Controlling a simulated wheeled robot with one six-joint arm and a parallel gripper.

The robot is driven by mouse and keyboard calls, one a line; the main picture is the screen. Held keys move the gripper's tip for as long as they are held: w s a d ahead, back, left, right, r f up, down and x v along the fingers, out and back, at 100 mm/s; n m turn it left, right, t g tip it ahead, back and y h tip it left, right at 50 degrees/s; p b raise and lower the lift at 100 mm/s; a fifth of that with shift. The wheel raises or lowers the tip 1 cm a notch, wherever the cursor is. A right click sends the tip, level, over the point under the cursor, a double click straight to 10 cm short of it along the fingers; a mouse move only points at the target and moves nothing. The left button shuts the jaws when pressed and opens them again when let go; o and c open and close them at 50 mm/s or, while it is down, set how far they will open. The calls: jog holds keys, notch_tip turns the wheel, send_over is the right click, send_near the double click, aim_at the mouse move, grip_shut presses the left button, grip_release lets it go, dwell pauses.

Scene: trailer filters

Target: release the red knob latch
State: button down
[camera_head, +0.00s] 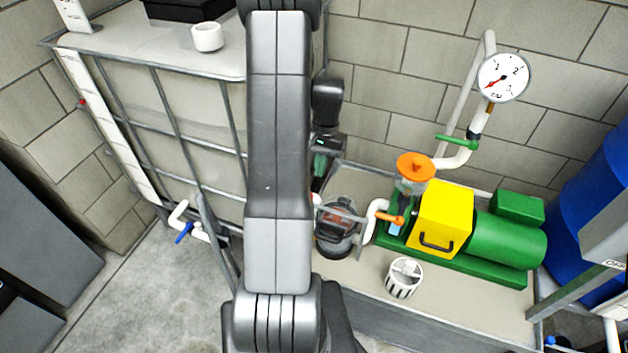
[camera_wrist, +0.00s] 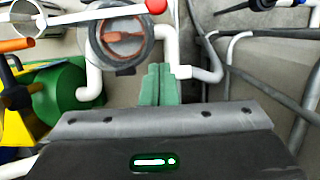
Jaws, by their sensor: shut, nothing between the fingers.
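The red knob (camera_wrist: 155,6) is a small ball at the end of a pale rod (camera_wrist: 95,15) in the wrist view, at the top edge. The rod crosses above a round filter housing (camera_wrist: 120,40) with a reddish-brown part inside. This housing also shows in the head view (camera_head: 338,240), partly behind my arm; I cannot make out the knob there. My gripper (camera_wrist: 159,72) has its green fingers shut and empty. The fingertips appear below the knob in the wrist view, apart from it. My gripper is partly hidden by my arm in the head view (camera_head: 319,178).
A white slotted basket (camera_head: 404,278) sits on the bench. A caged tank (camera_head: 195,125) stands left. White pipes (camera_wrist: 198,70) run close to my fingers.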

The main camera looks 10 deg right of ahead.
jog(key=shift+s+a+f+p, duration=0.15)
jog(key=shift+s+a+f, duration=0.1)
jog(key=shift+s+a, duration=0.25)
jog(key=shift+s+a+f+p, duration=0.25)
jog(key=shift+s+a, duration=0.1)
jog(key=shift+s, duration=0.4)
jog(key=shift+s+a+f+p, duration=0.1)
jog(key=shift+s+a+f, duration=0.15)
jog(key=shift+s+a, duration=0.25)
jog(key=shift+s, duration=0.1)
jog(key=s+a+n+h+b, duration=0.2)
jog(key=s+n+b, duration=0.4)
jog(key=s+n, duration=0.9)
jog(key=shift+s+n+h, duration=0.3)
jog(key=shift+s+h, duration=0.5)
jog(key=shift+s, duration=1.7)
jog(key=shift+s+a, duration=0.1)
